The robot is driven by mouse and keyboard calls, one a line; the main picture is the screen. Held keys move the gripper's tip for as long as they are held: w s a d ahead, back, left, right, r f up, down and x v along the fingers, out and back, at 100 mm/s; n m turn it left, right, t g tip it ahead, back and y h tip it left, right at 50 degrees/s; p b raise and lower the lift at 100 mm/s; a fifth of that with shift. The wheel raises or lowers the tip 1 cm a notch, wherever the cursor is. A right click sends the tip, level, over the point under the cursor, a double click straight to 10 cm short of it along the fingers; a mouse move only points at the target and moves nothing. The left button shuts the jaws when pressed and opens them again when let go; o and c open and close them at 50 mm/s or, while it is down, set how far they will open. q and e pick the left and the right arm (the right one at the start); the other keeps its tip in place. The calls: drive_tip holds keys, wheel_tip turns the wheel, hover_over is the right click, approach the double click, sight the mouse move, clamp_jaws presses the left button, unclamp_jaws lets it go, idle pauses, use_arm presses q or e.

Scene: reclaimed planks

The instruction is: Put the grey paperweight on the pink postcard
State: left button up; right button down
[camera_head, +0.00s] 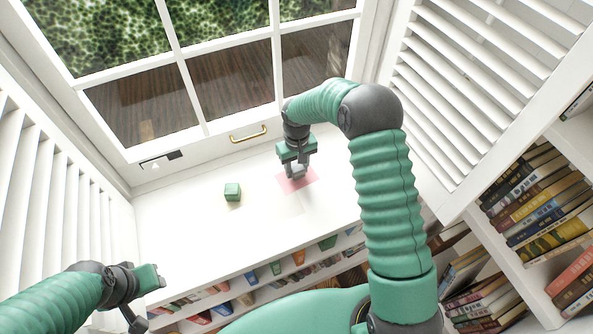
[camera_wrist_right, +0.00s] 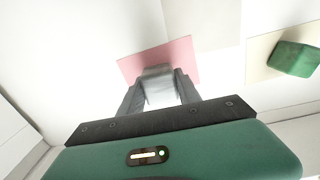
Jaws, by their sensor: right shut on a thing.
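The pink postcard (camera_head: 308,182) lies flat on the white sill; it also shows in the right wrist view (camera_wrist_right: 183,55). My right gripper (camera_head: 297,174) is shut on the grey paperweight (camera_wrist_right: 158,86), and both are over the postcard. The paperweight and fingers hide part of the card. I cannot tell whether the paperweight touches the card or hangs just above it. My left gripper (camera_head: 150,298) is at the lower left, away from the postcard; its fingers do not show clearly.
A green block (camera_head: 232,192) sits left of the postcard, on a cream card (camera_wrist_right: 262,58) in the wrist view. A pale card (camera_wrist_right: 205,22) lies beside the postcard. The window with a brass handle (camera_head: 248,134) is behind; bookshelves are below and right. The sill's left part is clear.

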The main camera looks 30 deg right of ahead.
sight(296, 167)
drive_tip(key=shift+f, duration=0.75)
drive_tip(key=shift+f, duration=0.1)
drive_tip(key=c, duration=0.8)
unclamp_jaws()
drive_tip(key=shift+c, duration=0.2)
drive_tip(key=r, duration=0.4)
drive_tip(key=r+p, duration=0.1)
drive_tip(key=r, duration=0.7)
drive_tip(key=shift+s+a+r, duration=0.2)
drive_tip(key=shift+a+r, duration=0.05)
drive_tip(key=s+a+t, duration=0.1)
drive_tip(key=s+a, duration=0.2)
drive_tip(key=s, duration=0.6)
drive_tip(key=s+a+r+t, duration=0.1)
drive_tip(key=s+a, duration=0.2)
drive_tip(key=s, duration=0.7)
drive_tip(key=shift+s+r+n+t, duration=0.2)
drive_tip(key=shift+s+n+t, duration=0.05)
drive_tip(key=shift+n+t, duration=0.05)
